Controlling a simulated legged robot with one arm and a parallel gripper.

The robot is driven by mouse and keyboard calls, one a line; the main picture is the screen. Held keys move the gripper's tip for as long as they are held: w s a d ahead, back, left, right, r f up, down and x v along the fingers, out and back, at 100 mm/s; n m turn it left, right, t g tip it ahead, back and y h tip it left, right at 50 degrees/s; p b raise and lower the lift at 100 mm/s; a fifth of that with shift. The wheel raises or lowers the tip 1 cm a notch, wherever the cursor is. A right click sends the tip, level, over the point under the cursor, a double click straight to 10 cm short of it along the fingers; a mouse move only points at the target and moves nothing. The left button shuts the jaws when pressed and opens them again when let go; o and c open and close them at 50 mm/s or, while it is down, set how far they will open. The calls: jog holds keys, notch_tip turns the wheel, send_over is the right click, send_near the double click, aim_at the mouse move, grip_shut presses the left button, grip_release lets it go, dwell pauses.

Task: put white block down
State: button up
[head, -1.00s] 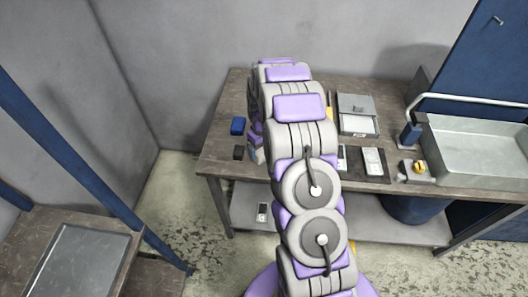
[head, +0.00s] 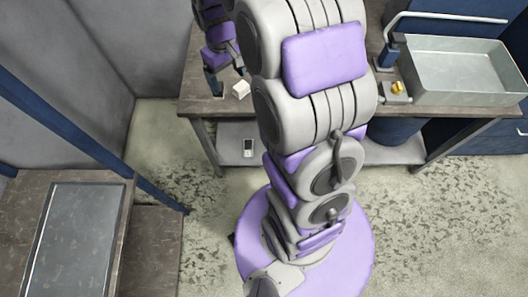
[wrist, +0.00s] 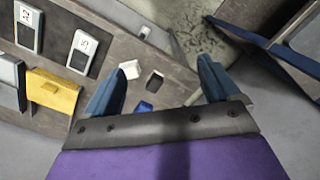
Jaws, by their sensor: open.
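The small white block (head: 240,90) rests on the workbench near its front left edge, slightly tilted in the view. It also shows in the wrist view (wrist: 130,69), beside the tip of the left finger; I cannot tell whether they touch. In the wrist view my gripper (wrist: 163,68) spans a small dark item (wrist: 154,83) and, closer to the palm, a blue block (wrist: 145,106). My arm hides much of the bench in the head view.
The workbench (head: 455,112) carries a metal tray (head: 465,75) at right. A yellow box (wrist: 52,93) and white devices (wrist: 82,50) lie on it to the left in the wrist view. Another device (head: 248,147) is on the lower shelf. A side table (head: 160,250) stands at lower left.

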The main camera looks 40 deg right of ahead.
jog(key=s+a+r, duration=0.2)
jog(key=s, duration=0.7)
jog(key=s+a+r+m, duration=0.1)
jog(key=s+a+r, duration=0.1)
jog(key=s, duration=0.8)
jog(key=s+a+r+g, duration=0.1)
jog(key=s+a+r, duration=0.1)
jog(key=s, duration=0.7)
jog(key=shift+s+a+r+m, duration=0.3)
jog(key=shift+r, duration=0.05)
jog(key=shift+f, duration=0.1)
